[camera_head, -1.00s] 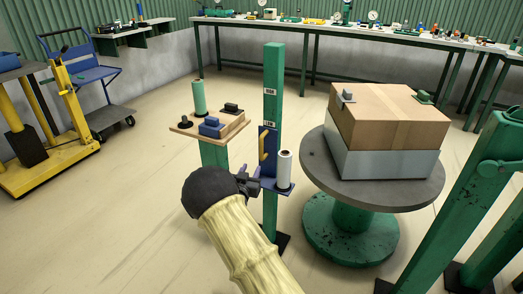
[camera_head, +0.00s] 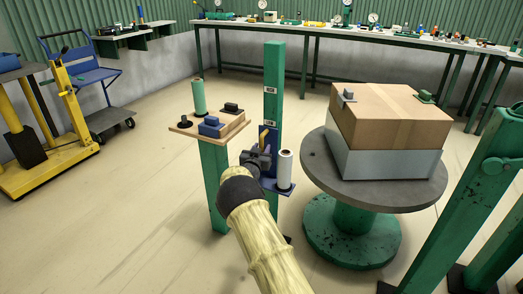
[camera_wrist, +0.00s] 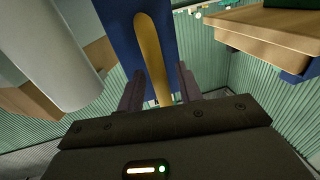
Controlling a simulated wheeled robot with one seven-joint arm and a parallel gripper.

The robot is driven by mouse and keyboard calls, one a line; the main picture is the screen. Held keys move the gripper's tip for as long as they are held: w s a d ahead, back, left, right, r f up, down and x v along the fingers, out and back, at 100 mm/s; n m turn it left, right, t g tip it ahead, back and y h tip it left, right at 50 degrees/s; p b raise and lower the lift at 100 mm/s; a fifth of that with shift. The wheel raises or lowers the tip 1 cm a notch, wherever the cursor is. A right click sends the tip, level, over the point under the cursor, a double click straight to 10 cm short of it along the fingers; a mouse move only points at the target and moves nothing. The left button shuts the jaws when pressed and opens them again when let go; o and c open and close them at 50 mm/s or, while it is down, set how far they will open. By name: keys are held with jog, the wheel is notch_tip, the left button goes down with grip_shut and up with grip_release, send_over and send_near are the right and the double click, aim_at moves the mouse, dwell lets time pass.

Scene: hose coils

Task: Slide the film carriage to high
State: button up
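The film carriage (camera_head: 283,185) is a blue plate and shelf on an upright green post (camera_head: 272,72). A white film roll (camera_head: 285,168) stands on its shelf. Its yellow handle (camera_head: 262,134) is mostly hidden behind my gripper (camera_head: 262,152) in the head view. Two small pale labels are on the post, one high (camera_head: 271,89) and one just above the carriage; their text is too small to read. In the wrist view, the open fingers (camera_wrist: 160,75) stand on either side of the yellow handle (camera_wrist: 150,45), with gaps beside it.
A wooden-topped stand (camera_head: 238,125) with a green cylinder and dark blocks is close left of the post. A round table (camera_head: 318,165) with a cardboard box (camera_head: 385,115) is close right. A green frame (camera_head: 480,200) stands at far right. Floor at left front is clear.

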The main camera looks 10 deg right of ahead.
jog(key=shift+w+d, duration=0.15)
jog(key=shift+w, duration=0.15)
jog(key=shift+c, duration=0.3)
grip_shut()
jog(key=shift+r, duration=0.1)
